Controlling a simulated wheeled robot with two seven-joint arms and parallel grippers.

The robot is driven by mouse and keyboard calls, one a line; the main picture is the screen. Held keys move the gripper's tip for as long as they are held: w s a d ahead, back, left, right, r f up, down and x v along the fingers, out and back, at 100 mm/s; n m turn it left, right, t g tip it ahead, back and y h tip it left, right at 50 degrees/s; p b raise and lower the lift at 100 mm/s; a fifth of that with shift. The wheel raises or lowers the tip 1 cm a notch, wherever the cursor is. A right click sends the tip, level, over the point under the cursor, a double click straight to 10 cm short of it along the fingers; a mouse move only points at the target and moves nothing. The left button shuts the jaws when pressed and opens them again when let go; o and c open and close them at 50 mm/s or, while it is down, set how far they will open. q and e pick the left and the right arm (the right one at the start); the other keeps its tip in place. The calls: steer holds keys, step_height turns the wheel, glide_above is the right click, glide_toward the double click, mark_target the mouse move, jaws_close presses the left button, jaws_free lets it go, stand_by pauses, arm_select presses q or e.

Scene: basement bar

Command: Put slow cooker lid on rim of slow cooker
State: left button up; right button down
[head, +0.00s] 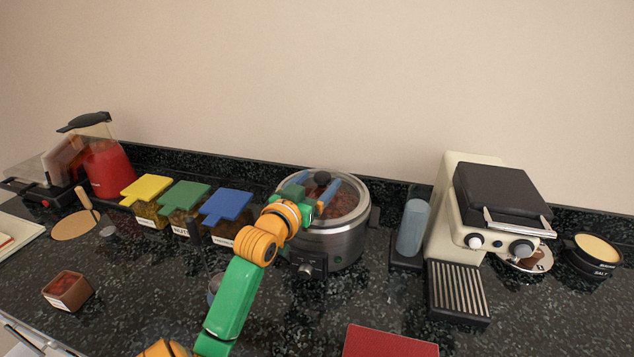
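The slow cooker (340,245) is a round steel pot with a dial at its front, standing on the dark counter against the back wall. Its clear glass lid (350,203) lies over the pot's opening, with reddish-brown food showing through. Whether it sits fully on the rim all round I cannot tell. The lid has a dark round knob (322,178). My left gripper (318,187) is over the lid, its two blue fingers spread apart with the knob near their tips. The arm hides the front left of the lid and pot. My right gripper is out of view.
Canisters with yellow, green and blue (227,205) lids stand left of the cooker. A blue-grey cylinder (412,228) and a cream coffee machine (452,207) stand right. A red flat object (388,342) lies at the front.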

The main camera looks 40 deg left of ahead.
arm_select(q)
steer(key=shift+r, duration=0.1)
steer(key=shift+s, duration=0.25)
steer(key=v, duration=0.6)
steer(key=shift+s+d+b, duration=0.1)
steer(key=shift+b, duration=0.25)
steer(key=p+v, duration=0.5)
steer(key=shift+s+r, duration=0.1)
steer(key=shift+s, duration=0.1)
